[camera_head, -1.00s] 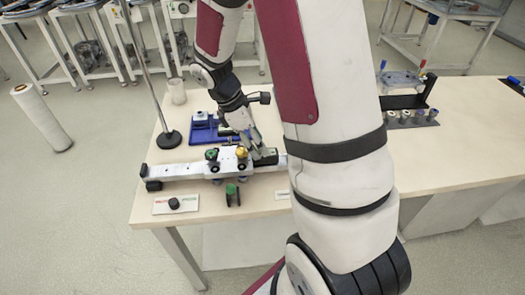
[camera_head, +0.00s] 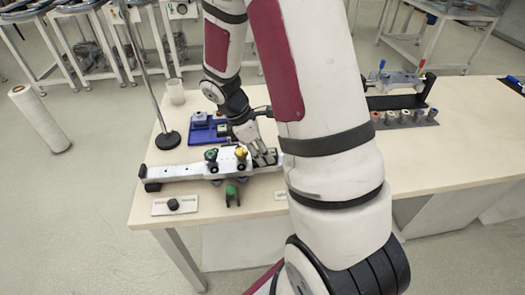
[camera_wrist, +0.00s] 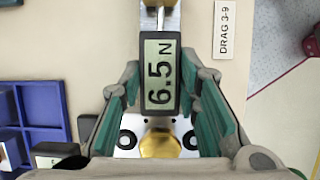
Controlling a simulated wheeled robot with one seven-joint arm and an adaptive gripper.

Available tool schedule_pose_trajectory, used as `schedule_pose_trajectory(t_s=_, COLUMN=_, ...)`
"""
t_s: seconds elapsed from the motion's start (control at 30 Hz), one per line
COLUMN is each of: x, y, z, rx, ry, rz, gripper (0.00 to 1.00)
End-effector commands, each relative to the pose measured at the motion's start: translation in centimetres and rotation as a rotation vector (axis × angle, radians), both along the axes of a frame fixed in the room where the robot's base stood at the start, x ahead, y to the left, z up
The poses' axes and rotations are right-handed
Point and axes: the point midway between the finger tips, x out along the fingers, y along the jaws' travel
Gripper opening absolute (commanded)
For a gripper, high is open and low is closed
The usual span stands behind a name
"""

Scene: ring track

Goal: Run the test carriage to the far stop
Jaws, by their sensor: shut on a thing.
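The white test carriage (camera_head: 228,162), with a green knob and a yellow knob (camera_head: 241,152), sits on the pale straight track (camera_head: 183,171) at the table's front left. In the wrist view its brass-coloured knob (camera_wrist: 160,145) shows below a black force gauge (camera_wrist: 161,75), whose display reads 6.5 N. The gauge is at the carriage's right end in the head view. My gripper (camera_head: 264,158) reaches down there; in the wrist view its teal-padded fingers (camera_wrist: 162,88) flank the gauge and are shut on it. A black stop (camera_head: 152,186) is at the track's left end. The right end is hidden behind my arm.
A blue tray (camera_head: 203,133) lies behind the track. A stand with a black round base (camera_head: 168,140) is at its left. A black knob on a plate (camera_head: 174,205) and a green-topped item (camera_head: 232,194) lie in front. A "DRAG 3-9" label (camera_wrist: 227,28) lies beside the track.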

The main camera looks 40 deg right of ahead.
Motion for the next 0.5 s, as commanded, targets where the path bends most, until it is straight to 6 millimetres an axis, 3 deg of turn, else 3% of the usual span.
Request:
schedule_pose_trajectory(t_s=0.27, x=1.0, y=1.5, z=0.0, rx=0.000, ry=0.000, rz=0.005, gripper=0.00)
schedule_pose_trajectory(t_s=0.5, x=4.2, y=6.2, z=-0.1, rx=0.002, ry=-0.002, rz=0.009, gripper=0.00)
